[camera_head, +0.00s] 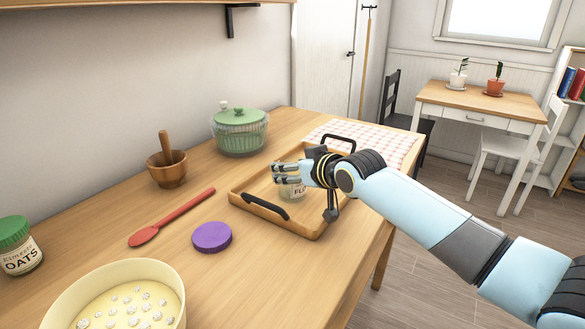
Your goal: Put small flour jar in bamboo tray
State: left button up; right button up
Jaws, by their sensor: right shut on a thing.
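The small flour jar (292,192) is a pale jar with part of a "FL" label showing. It is at the bamboo tray (267,216), inside its outline, and I cannot tell whether its base touches the tray floor. The tray is light wood with low rims and dark handles at its near and far ends. My right gripper (284,174) is shut on the flour jar and hides its upper part. My right arm comes in from the lower right across the tray's right side. My left gripper is not in view.
Near the tray are a purple lid (211,237), a red spoon (172,218), a mortar with pestle (167,171) and a green salad spinner (240,132). A checked cloth (372,140) lies behind.

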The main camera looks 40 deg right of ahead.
jog(key=o, duration=1.3)
jog(key=shift+f, duration=0.1)
jog(key=shift+s+r, duration=0.1)
jog(key=shift+r, duration=0.1)
jog(key=p+v, duration=0.1)
jog(key=v, duration=1)
jog(key=shift+s+r+p, duration=0.15)
jog(key=shift+s+p, duration=0.25)
